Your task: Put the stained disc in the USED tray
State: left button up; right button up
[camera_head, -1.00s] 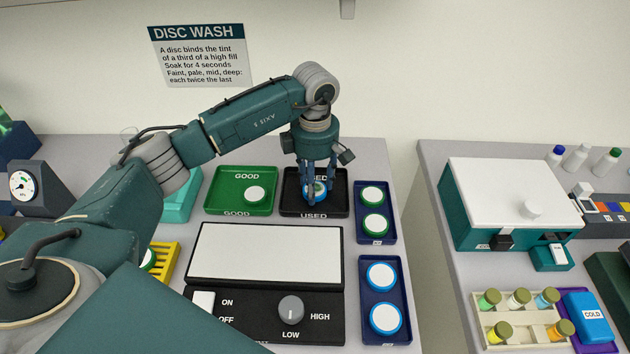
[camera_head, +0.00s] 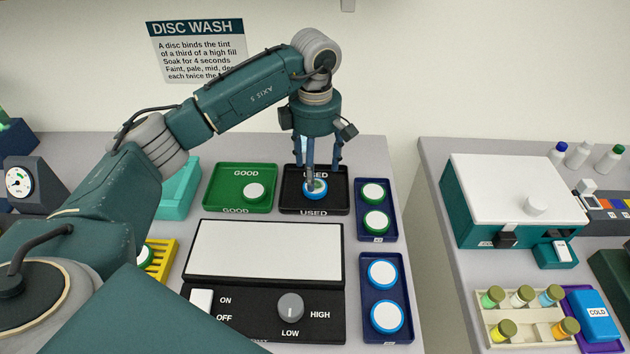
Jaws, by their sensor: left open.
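The stained disc (camera_head: 315,190), with a blue rim and a greenish stain on its face, lies in the black USED tray (camera_head: 290,207). My left gripper (camera_head: 319,178) is above it with its fingers spread apart and pointing down. One finger hides part of the disc's face. I cannot tell whether a fingertip still touches the disc. My right gripper is not in the view.
The green GOOD tray (camera_head: 222,199), holding a green-rimmed white disc (camera_head: 253,192), stands just left of the USED tray. Navy holders with green-rimmed discs (camera_head: 373,192) and blue-rimmed discs (camera_head: 383,274) are to the right. A white-topped panel (camera_head: 265,250) lies in front.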

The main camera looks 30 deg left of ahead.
pick_arm(q)
notch_tip(320, 180, up, 7)
jog(key=b, duration=0.1)
jog(key=shift+r, duration=0.15)
dwell(0.5)
